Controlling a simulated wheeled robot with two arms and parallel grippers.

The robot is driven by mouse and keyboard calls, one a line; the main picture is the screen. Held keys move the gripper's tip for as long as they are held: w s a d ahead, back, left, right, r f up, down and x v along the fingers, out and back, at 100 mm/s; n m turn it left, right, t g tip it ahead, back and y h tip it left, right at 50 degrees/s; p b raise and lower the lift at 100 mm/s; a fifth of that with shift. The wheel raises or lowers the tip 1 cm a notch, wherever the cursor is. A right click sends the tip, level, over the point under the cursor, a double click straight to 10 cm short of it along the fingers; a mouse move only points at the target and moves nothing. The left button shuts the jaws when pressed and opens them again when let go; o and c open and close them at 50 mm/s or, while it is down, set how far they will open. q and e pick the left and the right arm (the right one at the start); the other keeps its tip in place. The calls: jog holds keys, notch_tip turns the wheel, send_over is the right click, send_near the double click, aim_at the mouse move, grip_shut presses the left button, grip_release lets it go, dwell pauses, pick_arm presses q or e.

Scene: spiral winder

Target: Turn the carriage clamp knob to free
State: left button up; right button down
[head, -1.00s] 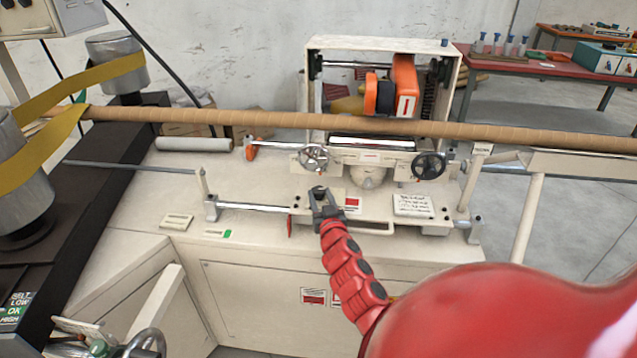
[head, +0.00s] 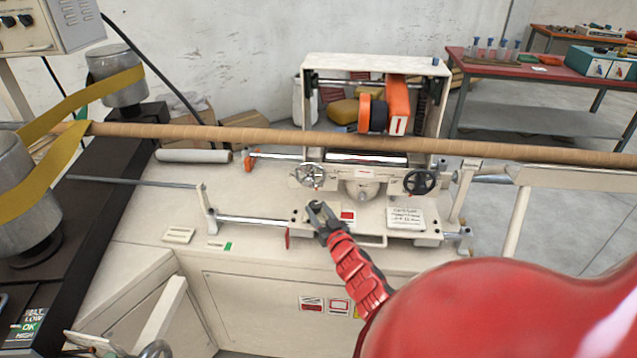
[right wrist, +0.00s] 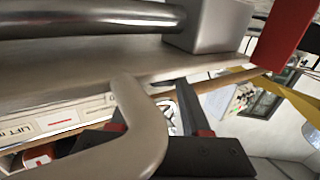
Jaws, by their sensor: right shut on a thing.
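The winder carriage (head: 372,224) sits on a steel rail (head: 255,220) on the cream machine. It carries a pale handwheel (head: 311,176), a black handwheel (head: 419,182), a red label (head: 348,217) and a white text card (head: 404,218). My right gripper (head: 319,208) is at the carriage's front left, below the pale handwheel, shut on the carriage clamp knob. The jaws mostly hide the knob, so its pointing direction cannot be told. In the right wrist view the dark fingers with red pads (right wrist: 160,131) show behind a curved metal bar (right wrist: 140,125). My left gripper is out of view.
A long brown tube (head: 260,137) runs across above the carriage. Yellow belts (head: 75,100) loop round drums at the left. An orange-handled lever (head: 249,161) is left of the carriage. A red-topped bench (head: 510,70) stands at the back right.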

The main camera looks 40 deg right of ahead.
jog(key=shift+c, duration=1.8)
grip_release()
jog(key=shift+f, duration=0.1)
jog(key=shift+s, duration=0.4)
jog(key=b+v, duration=0.1)
jog(key=v, duration=1.5)
jog(key=shift+s+a, duration=0.2)
jog(key=shift+a, duration=0.05)
